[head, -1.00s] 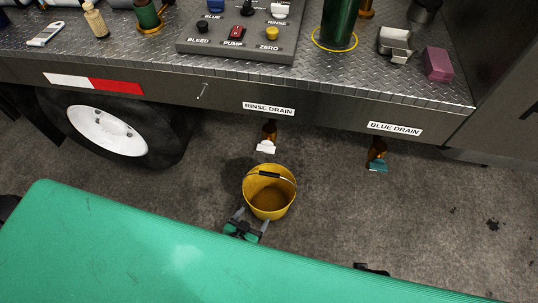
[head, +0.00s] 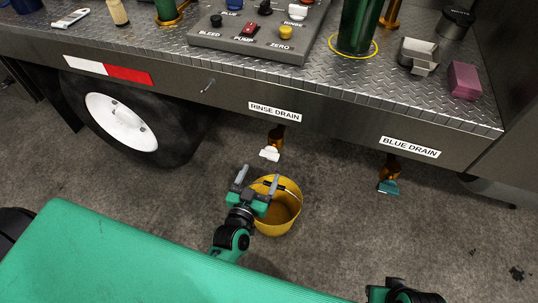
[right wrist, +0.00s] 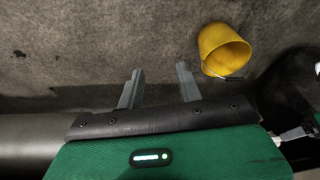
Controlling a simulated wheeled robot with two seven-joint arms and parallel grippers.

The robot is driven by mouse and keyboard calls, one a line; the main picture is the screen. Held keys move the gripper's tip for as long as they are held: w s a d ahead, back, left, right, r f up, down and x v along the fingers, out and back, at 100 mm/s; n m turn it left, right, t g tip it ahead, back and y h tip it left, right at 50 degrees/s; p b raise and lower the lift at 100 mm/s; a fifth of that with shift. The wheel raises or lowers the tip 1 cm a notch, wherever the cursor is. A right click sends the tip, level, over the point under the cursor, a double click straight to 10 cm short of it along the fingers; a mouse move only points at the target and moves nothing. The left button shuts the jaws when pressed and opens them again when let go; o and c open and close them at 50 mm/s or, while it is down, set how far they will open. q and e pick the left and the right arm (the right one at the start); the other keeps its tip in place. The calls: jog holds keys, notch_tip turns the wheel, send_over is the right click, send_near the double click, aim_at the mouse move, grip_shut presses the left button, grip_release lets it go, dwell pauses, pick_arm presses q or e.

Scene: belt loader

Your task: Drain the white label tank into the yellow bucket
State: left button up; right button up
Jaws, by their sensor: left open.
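The yellow bucket (head: 281,216) stands upright on the floor, a little in front of the rinse drain; it also shows in the right wrist view (right wrist: 222,50). The rinse drain valve (head: 276,137) hangs under the deck edge with a white handle (head: 269,154), below a white RINSE DRAIN label (head: 275,111). My left gripper (head: 260,174) is open and empty, overlapping the bucket's left rim in the head view, short of the white handle. My right gripper (right wrist: 158,73) is open and empty, with bare floor beyond its fingers. The tank itself cannot be made out.
A blue drain valve (head: 390,170) with a teal handle hangs to the right under its BLUE DRAIN label (head: 410,147). A wheel (head: 120,122) is at the left. The deck above carries a control panel (head: 255,40), a green cylinder (head: 358,25) and a purple block (head: 463,80).

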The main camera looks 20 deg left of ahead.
aim_at(268, 157)
pick_arm(q)
jog(key=w, duration=0.7)
jog(key=shift+w+d+b, duration=0.15)
jog(key=shift+w+b, duration=0.15)
jog(key=shift+w, duration=0.5)
pick_arm(e)
jog(key=shift+v, duration=0.9)
jog(key=shift+w, duration=0.1)
pick_arm(q)
jog(key=c, duration=1)
pick_arm(e)
jog(key=shift+f, duration=0.1)
